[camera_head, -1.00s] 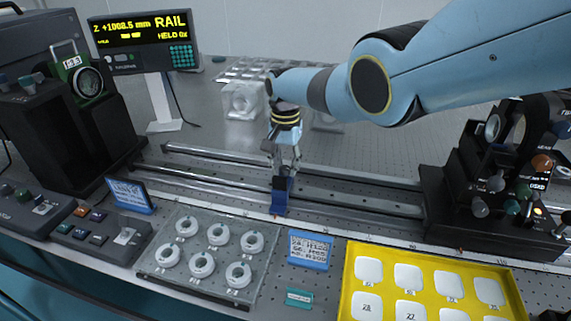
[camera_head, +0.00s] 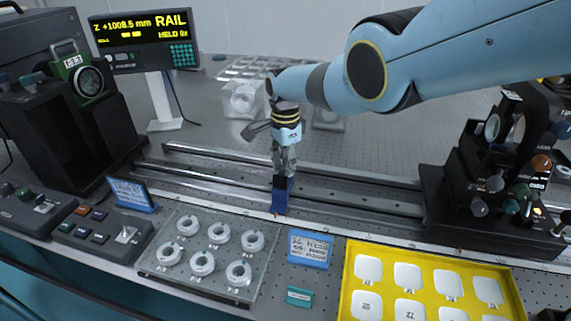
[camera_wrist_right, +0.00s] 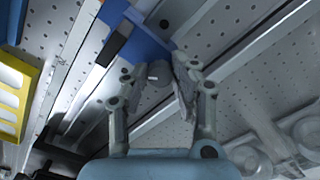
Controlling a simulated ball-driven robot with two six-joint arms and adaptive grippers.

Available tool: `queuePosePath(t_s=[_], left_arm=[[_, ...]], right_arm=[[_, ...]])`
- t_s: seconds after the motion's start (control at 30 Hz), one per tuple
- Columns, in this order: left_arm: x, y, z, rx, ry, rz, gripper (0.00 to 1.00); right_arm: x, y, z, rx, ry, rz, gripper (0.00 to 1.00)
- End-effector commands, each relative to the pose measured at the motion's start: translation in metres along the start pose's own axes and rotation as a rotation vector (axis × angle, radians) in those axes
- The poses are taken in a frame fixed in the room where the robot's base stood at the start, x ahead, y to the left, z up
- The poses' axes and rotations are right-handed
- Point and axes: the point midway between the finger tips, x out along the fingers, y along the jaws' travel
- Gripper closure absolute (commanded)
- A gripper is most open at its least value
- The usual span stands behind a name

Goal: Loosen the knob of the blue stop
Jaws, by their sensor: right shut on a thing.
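The blue stop (camera_head: 280,199) sits on the front rail in the middle of the head view. In the right wrist view its blue body (camera_wrist_right: 146,40) lies just beyond my fingertips. My right gripper (camera_head: 284,166) points down at the top of the stop. In the right wrist view the right gripper (camera_wrist_right: 160,78) is shut on a small grey knob (camera_wrist_right: 153,76) of the stop, which shows between the two fingers. The fingers hide part of the knob in the head view. My left gripper is not in view.
Two long rails (camera_head: 345,208) run across the table. A clear plate with several white rings (camera_head: 220,234), a small blue display (camera_head: 310,248) and a yellow tray (camera_head: 347,285) stand in front. Dark optics mounts stand left and right. A readout (camera_head: 145,38) shows RAIL and HELD.

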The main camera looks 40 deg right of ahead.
Motion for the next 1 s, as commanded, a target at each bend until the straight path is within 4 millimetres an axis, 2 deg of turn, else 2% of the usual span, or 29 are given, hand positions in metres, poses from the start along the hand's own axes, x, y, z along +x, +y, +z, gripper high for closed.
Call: queuePosePath(t_s=[0.53, 0.57, 0.6, 1.0], left_arm=[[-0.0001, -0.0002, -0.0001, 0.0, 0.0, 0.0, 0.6], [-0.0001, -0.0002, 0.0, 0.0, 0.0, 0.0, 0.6], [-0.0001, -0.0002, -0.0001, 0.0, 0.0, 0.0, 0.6], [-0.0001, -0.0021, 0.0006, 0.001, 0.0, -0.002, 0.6]], right_arm=[[-0.001, -0.0012, 0.0001, 0.025, 0.0, -0.003, 1.0], [-0.001, -0.0012, 0.0001, 0.025, 0.0, -0.003, 0.72], [-0.001, -0.0012, 0.0, 0.025, 0.0, -0.003, 0.66], [-0.0033, -0.0011, -0.0004, 0.025, 0.0, -0.003, 0.65]])
